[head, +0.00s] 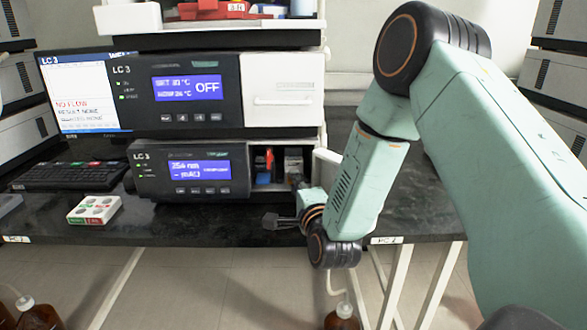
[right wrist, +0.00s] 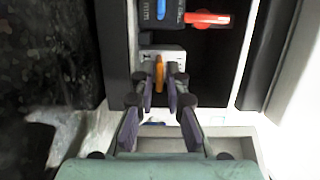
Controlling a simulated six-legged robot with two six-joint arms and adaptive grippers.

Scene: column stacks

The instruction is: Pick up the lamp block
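In the right wrist view, a pale grey block (right wrist: 172,55) with an upright orange tab (right wrist: 159,72) sits inside the open instrument bay; I take it as the lamp block. In the head view a grey block (head: 293,165) shows in the bay's right part. My right gripper (right wrist: 161,82) points into the bay, its two dark fingers on either side of the orange tab with small gaps. It looks open and empty. In the head view its fingers (head: 297,183) are small and partly hidden by the bay's edge. My left gripper is not in view.
A dark part with a blue piece and a red lever (right wrist: 207,18) sits beyond the block; the bay walls are close on both sides. An open white door (head: 327,170) stands at the bay's right. A white-and-red box (head: 94,209) and a keyboard (head: 72,176) lie at the left.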

